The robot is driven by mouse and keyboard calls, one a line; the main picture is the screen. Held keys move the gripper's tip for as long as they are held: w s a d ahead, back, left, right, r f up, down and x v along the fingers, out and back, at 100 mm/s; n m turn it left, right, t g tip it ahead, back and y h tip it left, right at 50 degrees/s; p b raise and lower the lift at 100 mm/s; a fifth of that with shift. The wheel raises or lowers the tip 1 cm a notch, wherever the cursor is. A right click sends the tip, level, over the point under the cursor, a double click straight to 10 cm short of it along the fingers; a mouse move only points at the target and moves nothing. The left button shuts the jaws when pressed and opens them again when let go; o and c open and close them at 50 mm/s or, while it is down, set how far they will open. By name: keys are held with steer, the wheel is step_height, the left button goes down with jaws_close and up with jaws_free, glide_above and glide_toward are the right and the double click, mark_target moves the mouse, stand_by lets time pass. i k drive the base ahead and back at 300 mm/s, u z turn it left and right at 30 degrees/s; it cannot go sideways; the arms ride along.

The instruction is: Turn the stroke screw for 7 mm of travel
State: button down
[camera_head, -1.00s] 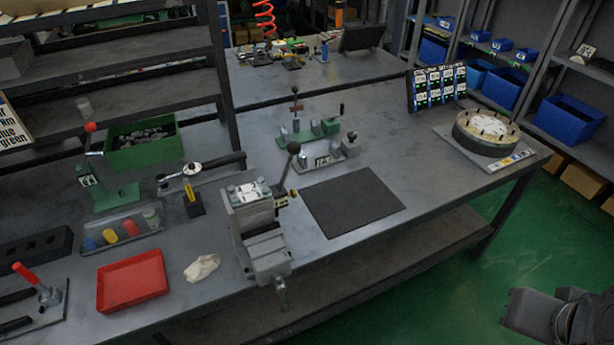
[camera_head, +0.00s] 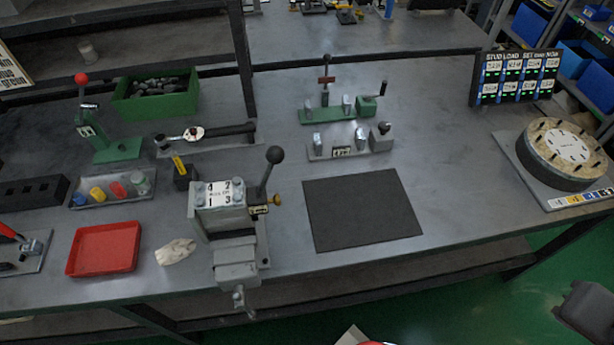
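A green fixture (camera_head: 338,112) stands at the back middle of the bench, with an upright dark lever and, at its right end, a small crank with a dark handle (camera_head: 383,89). In front of it is a low grey fixture (camera_head: 350,146) with a label and a dark knob on its right block. A grey vise-like block (camera_head: 222,212) numbered on top stands at the front, with a black ball lever and a brass knob (camera_head: 276,200). I cannot tell which part is the stroke screw. My gripper's fingers are not visible; a dark grey part at the lower right seems to be mine.
A black mat (camera_head: 362,210) lies empty right of the vise block. A round stud plate (camera_head: 562,154) and a display panel (camera_head: 515,77) stand at right. A red tray (camera_head: 104,248), white cloth (camera_head: 176,251) and green bin (camera_head: 157,94) are at left.

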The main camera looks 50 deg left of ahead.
mark_target(276, 201)
steer(key=i, duration=0.9)
steer(key=u, duration=3.35)
